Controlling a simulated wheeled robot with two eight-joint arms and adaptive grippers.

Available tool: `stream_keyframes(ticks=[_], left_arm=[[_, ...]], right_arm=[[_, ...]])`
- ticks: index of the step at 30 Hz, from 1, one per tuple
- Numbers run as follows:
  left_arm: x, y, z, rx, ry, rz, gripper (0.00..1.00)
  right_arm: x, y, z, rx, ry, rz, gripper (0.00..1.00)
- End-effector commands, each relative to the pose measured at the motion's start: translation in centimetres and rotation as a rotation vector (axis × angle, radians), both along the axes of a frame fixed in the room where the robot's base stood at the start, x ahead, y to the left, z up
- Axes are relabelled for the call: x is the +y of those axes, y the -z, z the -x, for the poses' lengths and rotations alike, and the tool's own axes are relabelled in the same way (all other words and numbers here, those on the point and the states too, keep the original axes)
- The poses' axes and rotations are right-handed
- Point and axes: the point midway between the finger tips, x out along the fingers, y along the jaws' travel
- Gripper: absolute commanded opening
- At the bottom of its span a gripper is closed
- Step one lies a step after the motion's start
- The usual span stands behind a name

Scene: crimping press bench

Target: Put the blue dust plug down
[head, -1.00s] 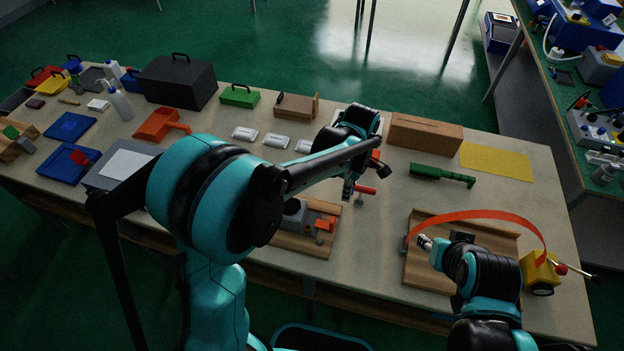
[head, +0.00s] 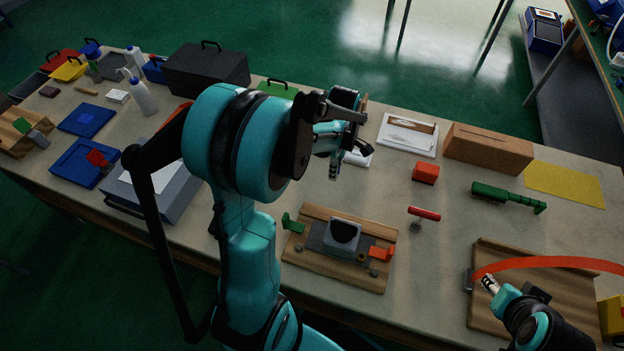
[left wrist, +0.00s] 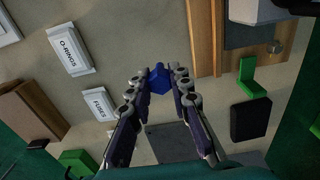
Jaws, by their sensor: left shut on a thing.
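The blue dust plug (left wrist: 158,80) is between the fingertips of my left gripper in the left wrist view. My left gripper (left wrist: 160,75) is shut on it, above the pale bench top; I cannot tell whether the plug touches the bench. In the head view my left gripper (head: 334,172) hangs behind the wooden fixture (head: 325,270), near the white labelled bins, and the plug cannot be made out there. My right gripper (head: 488,284) is at the lower right, by the wooden board (head: 505,258); its jaws are too small to read.
The fixture carries a grey block (head: 343,234), a green piece (head: 292,223) and an orange-red piece (head: 382,253). A red-handled tool (head: 424,213) and a red block (head: 425,172) are to its right. Bins marked O-RINGS (left wrist: 69,55) and FUSES (left wrist: 97,104) lie near my left gripper. Bare bench shows between.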

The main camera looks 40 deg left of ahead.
Motion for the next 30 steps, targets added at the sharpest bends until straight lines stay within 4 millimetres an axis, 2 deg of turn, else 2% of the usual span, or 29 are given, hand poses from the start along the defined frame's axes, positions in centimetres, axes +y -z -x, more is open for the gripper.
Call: stream_keyframes(ticks=[1,6,12,17,24,30], left_arm=[[1.3,1.2,0.4,0.0,-0.007,0.0,0.07],[5.1,3.6,1.5,0.0,-0.006,0.0,0.07],[7.7,5.1,2.3,0.0,-0.002,0.0,0.07],[8.1,5.8,2.4,0.0,0.002,0.0,0.07],[8.0,9.2,2.4,0.0,0.002,0.0,0.07],[8.0,9.1,2.4,0.0,0.001,0.0,0.07]], right_arm=[[0.0,0.9,0.0,0.0,0.0,0.0,0.4],[0.0,2.3,0.0,0.0,0.0,0.0,0.4],[0.0,3.2,0.0,0.0,0.0,0.0,0.4],[0.0,3.5,0.0,0.0,0.0,0.0,0.4],[0.0,5.4,0.0,0.0,0.0,0.0,0.4],[0.0,5.2,0.0,0.0,0.0,0.0,0.4]])
